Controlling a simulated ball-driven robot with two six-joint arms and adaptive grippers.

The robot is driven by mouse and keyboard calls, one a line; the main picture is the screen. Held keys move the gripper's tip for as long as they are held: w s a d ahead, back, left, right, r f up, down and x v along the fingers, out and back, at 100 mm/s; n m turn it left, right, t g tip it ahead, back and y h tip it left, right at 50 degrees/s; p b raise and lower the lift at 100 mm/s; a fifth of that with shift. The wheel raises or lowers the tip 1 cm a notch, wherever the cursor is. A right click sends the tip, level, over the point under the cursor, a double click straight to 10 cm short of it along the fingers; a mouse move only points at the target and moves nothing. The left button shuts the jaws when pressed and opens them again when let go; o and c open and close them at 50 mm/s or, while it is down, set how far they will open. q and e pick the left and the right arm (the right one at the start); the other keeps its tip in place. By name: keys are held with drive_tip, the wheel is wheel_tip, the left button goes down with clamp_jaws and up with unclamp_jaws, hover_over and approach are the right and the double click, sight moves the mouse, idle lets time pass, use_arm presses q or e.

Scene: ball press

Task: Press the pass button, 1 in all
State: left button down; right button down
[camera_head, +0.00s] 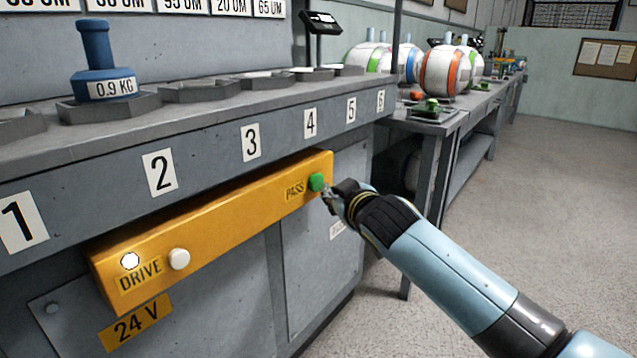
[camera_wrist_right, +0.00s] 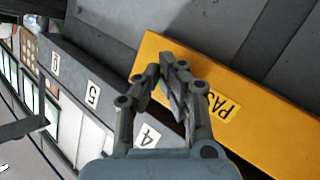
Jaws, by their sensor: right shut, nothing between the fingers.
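The green pass button (camera_head: 316,182) sits at the right end of the yellow control box (camera_head: 220,220), beside the PASS label (camera_head: 295,190). My right gripper (camera_head: 328,194) is shut and empty, its fingertips right at the button's right side. I cannot tell whether they touch it. In the right wrist view the shut fingers (camera_wrist_right: 168,62) lie over the end of the yellow box (camera_wrist_right: 230,100), and the PASS label (camera_wrist_right: 222,107) is partly covered. My left gripper is not in view.
A white button (camera_head: 179,259) and a lit white lamp (camera_head: 130,260) are by the DRIVE label at the box's left end. The grey bench (camera_head: 200,128) with numbered stations overhangs the box. A blue 0.9 kg weight (camera_head: 97,65) stands on it. Open floor (camera_head: 550,190) lies to the right.

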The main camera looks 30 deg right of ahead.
drive_tip(key=shift+s+d+p, duration=0.2)
drive_tip(key=shift+s+d, duration=0.1)
drive_tip(key=shift+s, duration=0.5)
drive_tip(key=shift+s+d+p, duration=0.2)
drive_tip(key=shift+s+d, duration=0.15)
drive_tip(key=shift+s, duration=0.4)
drive_tip(key=shift+s+d+p, duration=0.2)
drive_tip(key=shift+s+d, duration=0.1)
drive_tip(key=shift+s, duration=0.5)
